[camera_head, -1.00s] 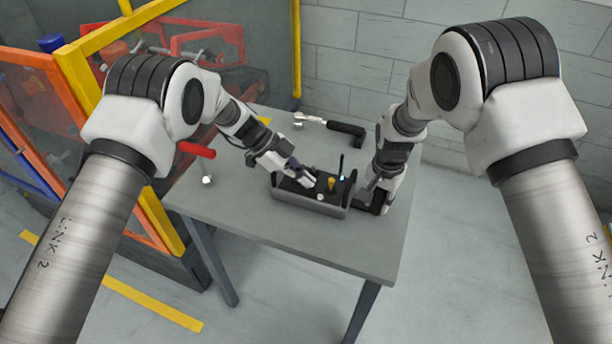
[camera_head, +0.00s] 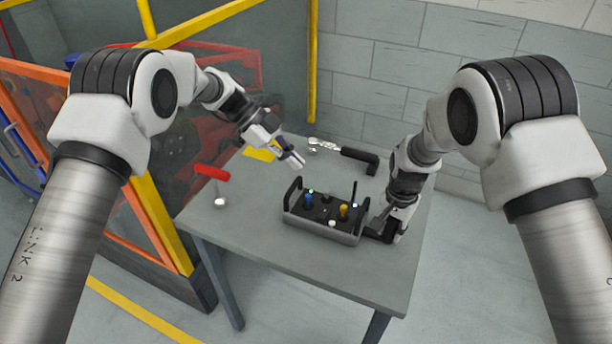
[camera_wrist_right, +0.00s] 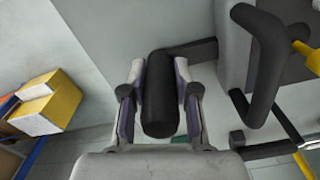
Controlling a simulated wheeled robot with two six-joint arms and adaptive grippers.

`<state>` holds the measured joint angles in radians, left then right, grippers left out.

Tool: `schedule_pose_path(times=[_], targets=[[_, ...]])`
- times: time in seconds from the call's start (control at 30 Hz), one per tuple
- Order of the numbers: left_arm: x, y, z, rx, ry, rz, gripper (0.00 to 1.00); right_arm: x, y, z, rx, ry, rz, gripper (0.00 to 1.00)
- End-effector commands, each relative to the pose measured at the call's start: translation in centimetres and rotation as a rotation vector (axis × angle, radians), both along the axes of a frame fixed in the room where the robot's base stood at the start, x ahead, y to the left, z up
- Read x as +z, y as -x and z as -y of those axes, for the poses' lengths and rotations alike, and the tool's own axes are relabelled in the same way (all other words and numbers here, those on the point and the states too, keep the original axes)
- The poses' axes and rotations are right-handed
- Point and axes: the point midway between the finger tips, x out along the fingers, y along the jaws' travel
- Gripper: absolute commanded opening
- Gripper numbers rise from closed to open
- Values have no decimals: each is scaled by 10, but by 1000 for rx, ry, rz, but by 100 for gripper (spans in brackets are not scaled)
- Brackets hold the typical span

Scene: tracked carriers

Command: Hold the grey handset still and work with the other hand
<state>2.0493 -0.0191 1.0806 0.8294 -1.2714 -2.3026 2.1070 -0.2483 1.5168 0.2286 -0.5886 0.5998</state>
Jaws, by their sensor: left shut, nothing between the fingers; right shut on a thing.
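The grey handset (camera_head: 318,228) sits on the table with a black top, a blue stick (camera_head: 309,198), a yellow stick (camera_head: 343,210), a white knob and a thin black antenna. My right gripper (camera_head: 376,230) is at its right end. In the right wrist view its fingers are closed on both sides of a black side grip (camera_wrist_right: 160,100) that joins the grey body (camera_wrist_right: 234,50). My left gripper (camera_head: 296,161) is shut and empty, raised behind the handset and clear of it.
A red-handled part (camera_head: 211,172) with a white knob stands at the table's left. A tool with a black grip (camera_head: 358,156) lies at the back. A yellow piece (camera_head: 258,154) lies near my left gripper. The grey table (camera_head: 290,258) is clear in front; a yellow-framed fence stands left.

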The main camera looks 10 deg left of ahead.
Motion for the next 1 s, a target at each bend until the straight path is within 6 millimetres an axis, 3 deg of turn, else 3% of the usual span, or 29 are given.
schedule_pose_path(times=[0.4, 0.43, 0.5, 0.83, 1.0], targets=[[3, -1, -3, -1, 0, -1, 0, -1, 0, 0, 0, 0, 0, 0], [3, -1, -3, -1, 0, -1, 0, -1, 0, 0, 0, 0, 0, 37], [3, -1, -3, -1, 0, -1, 0, -1, 0, 0, 0, 0, 0, 59], [3, -1, -3, -1, 0, -1, 0, 2, 0, 0, 0, 0, 0, 59], [3, -1, -3, -1, 0, -1, 0, 26, -1, 0, 0, 1, 3, 59]])
